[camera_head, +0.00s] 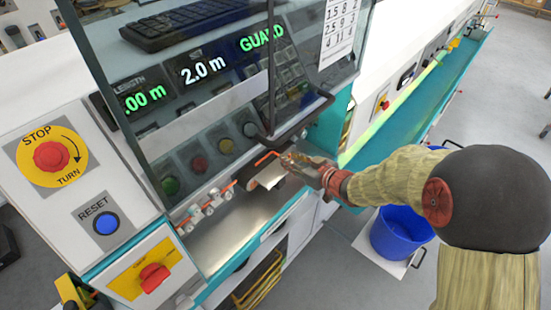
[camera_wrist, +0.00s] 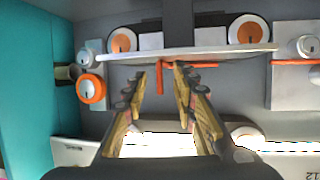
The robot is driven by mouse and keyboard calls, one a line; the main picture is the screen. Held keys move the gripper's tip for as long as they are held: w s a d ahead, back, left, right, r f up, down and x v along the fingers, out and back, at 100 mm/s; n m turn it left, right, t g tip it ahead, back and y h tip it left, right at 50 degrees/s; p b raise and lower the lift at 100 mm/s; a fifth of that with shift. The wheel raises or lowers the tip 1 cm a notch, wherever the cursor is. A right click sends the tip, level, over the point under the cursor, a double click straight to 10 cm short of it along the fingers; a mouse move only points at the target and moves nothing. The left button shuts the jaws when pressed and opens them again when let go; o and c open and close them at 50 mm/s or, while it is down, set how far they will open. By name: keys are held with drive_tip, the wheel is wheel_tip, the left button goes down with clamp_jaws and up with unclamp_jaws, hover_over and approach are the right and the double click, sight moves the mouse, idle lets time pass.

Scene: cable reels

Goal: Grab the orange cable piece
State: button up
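The orange cable shows in the wrist view as a short piece (camera_wrist: 160,78) that points toward me, with thin orange lengths running left and right behind the fingertips. In the head view an orange stretch (camera_head: 266,154) shows at the machine's opening, close to my gripper (camera_head: 292,160). In the wrist view my gripper (camera_wrist: 160,71) is open, its two fingertips on either side of the short orange piece. I see a gap between the fingers, and whether either one touches the cable I cannot tell.
A pale metal plate (camera_wrist: 190,54) lies just beyond the fingertips, with white and orange rollers (camera_wrist: 247,31) around it. The dark-framed guard (camera_head: 315,110) of the machine is close to my gripper.

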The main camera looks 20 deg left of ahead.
drive_tip(key=shift+c, duration=1.2)
drive_tip(key=c, duration=0.4)
clamp_jaws()
